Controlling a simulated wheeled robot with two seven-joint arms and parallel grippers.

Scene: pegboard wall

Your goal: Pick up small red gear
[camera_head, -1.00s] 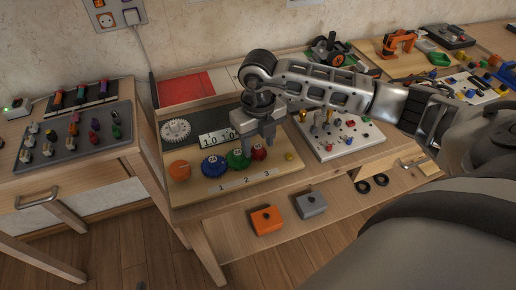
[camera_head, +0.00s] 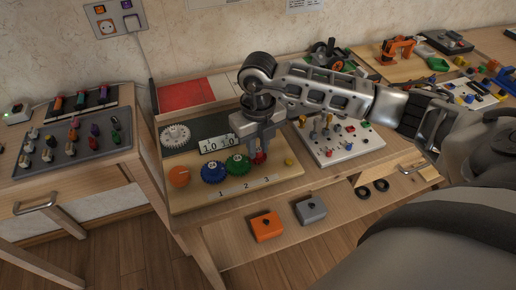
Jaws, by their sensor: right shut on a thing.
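The small red gear (camera_head: 260,158) is at the right end of the row of gears on the wooden gear board (camera_head: 200,202), near the number 3. My right gripper (camera_head: 259,152) comes down from above and is shut on the red gear, hiding part of it. I cannot tell whether the gear is lifted off the board. A green gear (camera_head: 237,164) and a blue gear (camera_head: 213,172) sit to its left. My left gripper does not show.
An orange disc (camera_head: 179,176) and a small yellow piece (camera_head: 289,162) are also on the board. A white gear (camera_head: 175,136) and a number card (camera_head: 216,143) stand behind. A white panel with pegs (camera_head: 345,148) is to the right. Orange (camera_head: 266,227) and grey (camera_head: 310,210) boxes lie on the lower shelf.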

